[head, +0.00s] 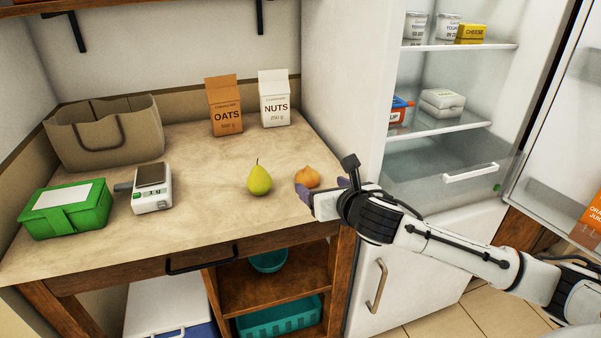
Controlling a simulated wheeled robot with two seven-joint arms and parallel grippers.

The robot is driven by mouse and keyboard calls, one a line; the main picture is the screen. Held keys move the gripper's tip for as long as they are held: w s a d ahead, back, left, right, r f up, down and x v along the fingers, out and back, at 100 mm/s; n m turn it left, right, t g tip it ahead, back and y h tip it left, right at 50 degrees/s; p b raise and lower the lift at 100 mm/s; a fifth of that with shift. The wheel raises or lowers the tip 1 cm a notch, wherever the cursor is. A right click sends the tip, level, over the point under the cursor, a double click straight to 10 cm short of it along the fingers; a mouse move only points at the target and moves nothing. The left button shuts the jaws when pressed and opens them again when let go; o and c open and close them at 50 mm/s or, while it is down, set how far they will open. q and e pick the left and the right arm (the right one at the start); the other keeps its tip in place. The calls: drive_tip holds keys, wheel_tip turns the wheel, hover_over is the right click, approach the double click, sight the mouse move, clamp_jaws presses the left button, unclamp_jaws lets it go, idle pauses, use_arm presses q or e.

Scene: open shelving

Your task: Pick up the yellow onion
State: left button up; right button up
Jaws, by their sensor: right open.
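The yellow onion (308,176) sits on the counter near its right front edge, beside the fridge. It is round and orange-brown with a small pointed top. My right gripper (306,190) reaches in from the right and is open, with its fingers at the near side of the onion. The fingers partly hide the onion's lower part, and I cannot tell whether they touch it. My left gripper is not in view.
A green pear (259,180) stands just left of the onion. The counter (215,200) also holds a scale (152,190), a green box (66,211), a paper bag (105,135), an oats box (226,108) and a nuts box (274,100). The open fridge (345,80) stands right.

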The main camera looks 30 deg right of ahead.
sight(311, 178)
drive_tip(key=x, duration=0.5)
drive_tip(key=shift+d+r, duration=0.15)
drive_tip(key=shift+r, duration=0.2)
drive_tip(key=shift+f+b+x, duration=0.2)
drive_tip(key=shift+x, duration=1.3)
drive_tip(key=shift+f+b+x, duration=0.15)
drive_tip(key=shift+f+x, duration=0.05)
drive_tip(key=shift+x, duration=1.3)
drive_tip(key=shift+s, duration=0.15)
drive_tip(key=shift+c, duration=0.2)
drive_tip(key=c, duration=1.1)
drive_tip(key=shift+r, duration=0.1)
